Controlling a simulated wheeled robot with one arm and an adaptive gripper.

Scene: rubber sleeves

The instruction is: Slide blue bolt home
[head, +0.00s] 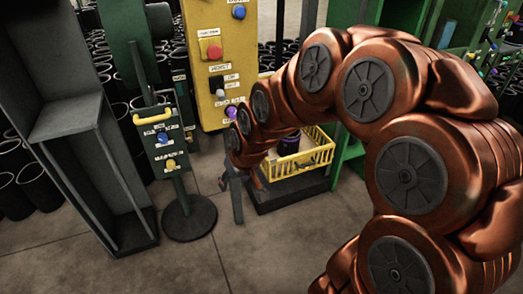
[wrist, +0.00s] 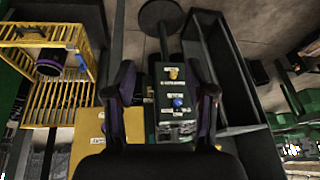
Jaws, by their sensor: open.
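A blue knob (head: 163,137) sits on the front of a green control box (head: 168,150) on a stand, above a yellow knob (head: 170,164). A second blue knob (head: 239,12) is high on the yellow panel (head: 220,60); I cannot tell which is the bolt. My gripper (head: 234,190) is open, right of the green box and low. In the wrist view, upside down, the green box's blue knob (wrist: 178,102) and yellow knob (wrist: 173,73) show between the spread fingers of my gripper (wrist: 166,88), apparently beyond them. Nothing is held. The labels are unreadable.
A yellow wire basket (head: 300,160) holding a dark, purple-rimmed sleeve (head: 289,143) stands behind my arm. The yellow panel also carries a red button (head: 214,51) and a purple knob (head: 231,112). A dark tall frame (head: 90,150) stands left. The floor in front is clear.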

